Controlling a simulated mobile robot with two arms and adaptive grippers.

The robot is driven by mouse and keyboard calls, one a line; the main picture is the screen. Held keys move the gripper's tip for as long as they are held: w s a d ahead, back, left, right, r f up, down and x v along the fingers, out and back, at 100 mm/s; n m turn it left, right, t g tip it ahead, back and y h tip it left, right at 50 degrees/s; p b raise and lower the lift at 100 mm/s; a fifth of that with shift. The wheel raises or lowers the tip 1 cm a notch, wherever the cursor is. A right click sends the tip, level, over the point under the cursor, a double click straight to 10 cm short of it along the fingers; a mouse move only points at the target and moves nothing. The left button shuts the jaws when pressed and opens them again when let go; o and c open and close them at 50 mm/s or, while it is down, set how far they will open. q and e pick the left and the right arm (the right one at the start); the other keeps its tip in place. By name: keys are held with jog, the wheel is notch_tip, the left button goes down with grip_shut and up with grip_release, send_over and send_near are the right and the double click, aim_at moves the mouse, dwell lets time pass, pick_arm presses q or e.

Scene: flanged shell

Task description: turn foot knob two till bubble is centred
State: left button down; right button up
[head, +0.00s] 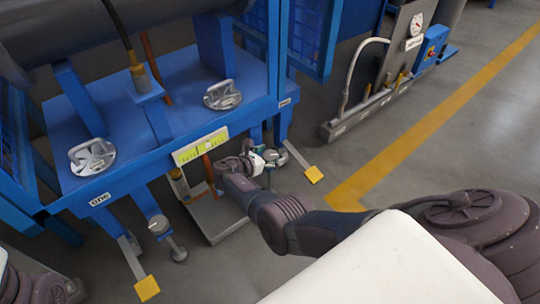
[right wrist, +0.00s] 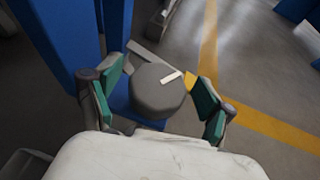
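The blue stand (head: 125,145) carries a yellow-green level (head: 200,147) on its front edge; its bubble is too small to place. A tag reading "one" (head: 100,199) marks the left corner, near a grey foot knob (head: 158,225). My right gripper (head: 266,158) is low by the stand's right leg. In the right wrist view a round grey knob (right wrist: 157,92) with a white mark lies between its green-padded fingers, with a gap showing on each side. The gripper is open. The knob is mostly hidden in the head view. My left gripper is out of view.
Yellow foot pads (head: 313,174) and (head: 147,288) stick out onto the floor. Two metal clamp pieces (head: 92,157) and (head: 222,95) sit on the stand top. A bench with a gauge (head: 416,24) stands at the back right. The floor beside the yellow line (head: 430,105) is clear.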

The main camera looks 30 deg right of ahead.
jog(key=shift+a, duration=0.1)
jog(key=v, duration=0.7)
jog(key=shift+s, duration=0.2)
dwell(0.4)
